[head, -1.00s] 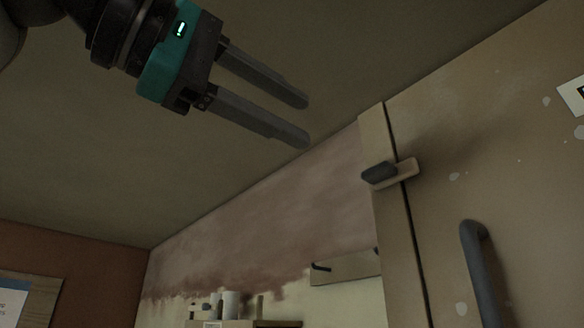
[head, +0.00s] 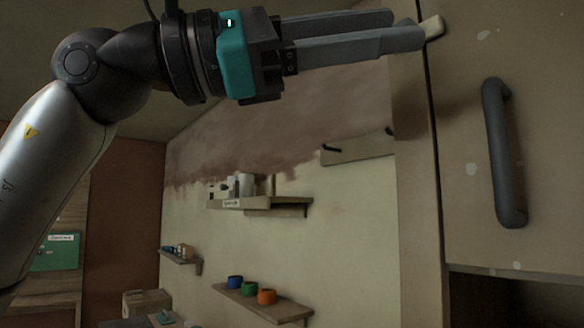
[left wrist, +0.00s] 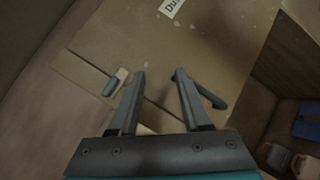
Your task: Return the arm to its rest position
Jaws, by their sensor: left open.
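My left gripper (head: 406,28) is at the top of the head view, with its arm coming in from the left. Its two grey fingers point right and are apart, with nothing between them. In the left wrist view the open fingers (left wrist: 160,76) lie in front of the beige cabinet door (head: 470,110). The door has a dark bar handle (head: 502,155), which is partly behind the right finger in the wrist view (left wrist: 208,94). A small latch (head: 433,27) at the door's edge shows just past the fingertips in the head view. My right gripper is not in view.
A wall shelf (head: 260,203) holds several small items. A lower shelf (head: 240,298) carries blue, green and orange cups (head: 267,297). A small shelf (head: 180,256) and a cardboard box (head: 147,302) are farther left. A dark opening (head: 500,300) lies below the door.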

